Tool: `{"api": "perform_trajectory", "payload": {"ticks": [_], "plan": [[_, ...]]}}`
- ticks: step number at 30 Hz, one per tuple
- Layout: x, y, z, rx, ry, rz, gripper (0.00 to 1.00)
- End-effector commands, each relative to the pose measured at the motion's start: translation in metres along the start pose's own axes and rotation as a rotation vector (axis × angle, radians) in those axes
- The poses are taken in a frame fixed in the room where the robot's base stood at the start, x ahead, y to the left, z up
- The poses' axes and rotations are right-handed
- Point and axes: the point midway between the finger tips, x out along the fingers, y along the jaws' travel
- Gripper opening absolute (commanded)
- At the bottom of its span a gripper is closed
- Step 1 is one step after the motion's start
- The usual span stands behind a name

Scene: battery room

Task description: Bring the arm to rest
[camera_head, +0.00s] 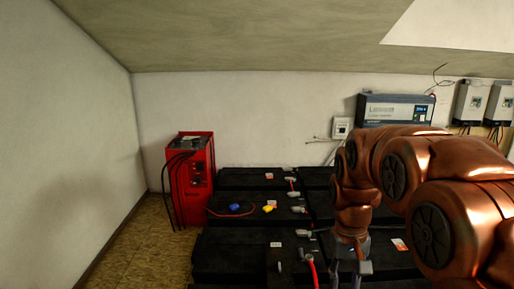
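My arm, copper-coloured with dark round joint caps, reaches in from the right side of the head view and bends down over the black battery boxes (230,243). My gripper (350,272) points down at the lower middle right, in front of the dark boxes. Its grey fingers are small and partly cut off by the lower edge, so I cannot tell whether they are open or shut. I see nothing clearly held in it.
A red charger unit (197,185) with black cables stands left of the batteries. Red cables, a blue connector (236,207) and a yellow connector (269,209) lie on the batteries. A blue-grey inverter (395,109) hangs on the back wall. Bare floor (140,250) lies at left.

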Motion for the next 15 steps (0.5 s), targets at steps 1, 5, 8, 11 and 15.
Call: {"api": "perform_trajectory", "payload": {"ticks": [1,5,8,11,15], "plan": [[-0.001,0.0,0.014,-0.001,0.0,-0.002,0.38],[0.001,0.0,0.045,-0.002,-0.005,-0.006,0.38],[0.005,-0.001,0.069,-0.004,-0.012,-0.009,0.38],[0.009,-0.001,0.093,-0.006,-0.017,-0.012,0.38],[0.017,-0.002,0.128,-0.01,-0.024,-0.017,0.38]]}}
